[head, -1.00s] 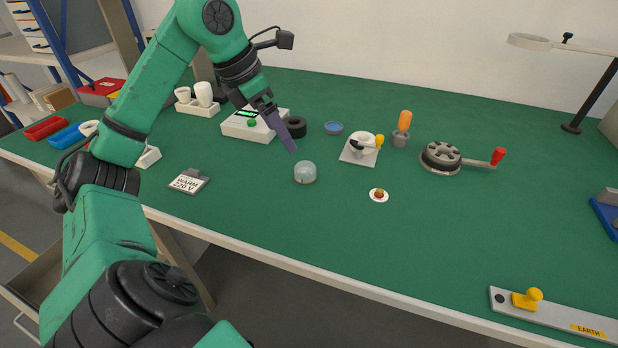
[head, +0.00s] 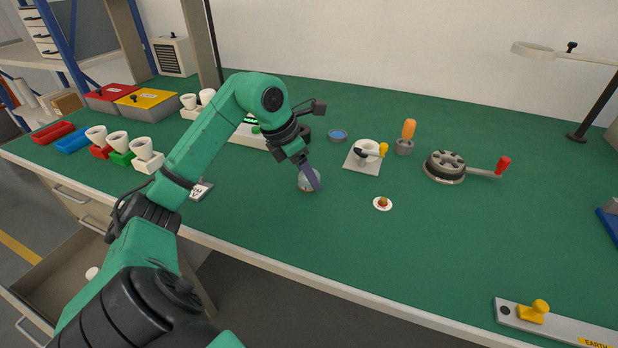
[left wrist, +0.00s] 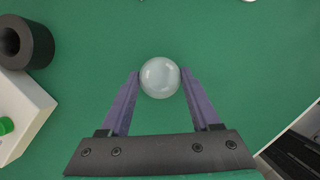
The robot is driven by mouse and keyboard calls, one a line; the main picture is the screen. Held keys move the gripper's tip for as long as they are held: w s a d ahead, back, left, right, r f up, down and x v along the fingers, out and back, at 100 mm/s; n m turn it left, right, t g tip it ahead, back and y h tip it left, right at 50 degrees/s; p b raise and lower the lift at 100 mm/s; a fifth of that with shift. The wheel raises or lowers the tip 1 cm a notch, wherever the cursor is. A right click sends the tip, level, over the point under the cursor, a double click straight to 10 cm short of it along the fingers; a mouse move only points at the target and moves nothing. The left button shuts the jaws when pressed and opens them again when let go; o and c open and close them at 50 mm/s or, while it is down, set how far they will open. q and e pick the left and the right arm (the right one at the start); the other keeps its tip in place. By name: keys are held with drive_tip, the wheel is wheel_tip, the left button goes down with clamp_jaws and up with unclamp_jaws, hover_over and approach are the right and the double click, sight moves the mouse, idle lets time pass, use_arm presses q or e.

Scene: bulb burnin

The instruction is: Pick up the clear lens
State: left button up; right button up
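The clear lens (head: 305,184), a small pale see-through dome, sits on the green bench top in the head view. In the left wrist view the clear lens (left wrist: 160,78) shows as a round disc between my fingertips. My left gripper (head: 314,184) points down at it, and a purple finger hides part of its right side. In the left wrist view the left gripper (left wrist: 160,76) is open, with one finger on each side of the lens and very little gap; contact cannot be made out. My right gripper is not in view.
A small white disc with a brown piece (head: 382,203) lies right of the lens. A white holder with a yellow-ended lever (head: 362,160), a blue dish (head: 338,135) and a crank wheel (head: 445,166) stand behind. A black ring (left wrist: 26,43) and white box are close left. The bench front is clear.

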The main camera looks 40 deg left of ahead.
use_arm(q)
drive_tip(key=shift+c, duration=1.4)
drive_tip(key=shift+r, duration=0.1)
wheel_tip(320, 180, up, 24)
drive_tip(key=p, duration=1.3)
drive_tip(key=shift+r, duration=0.15)
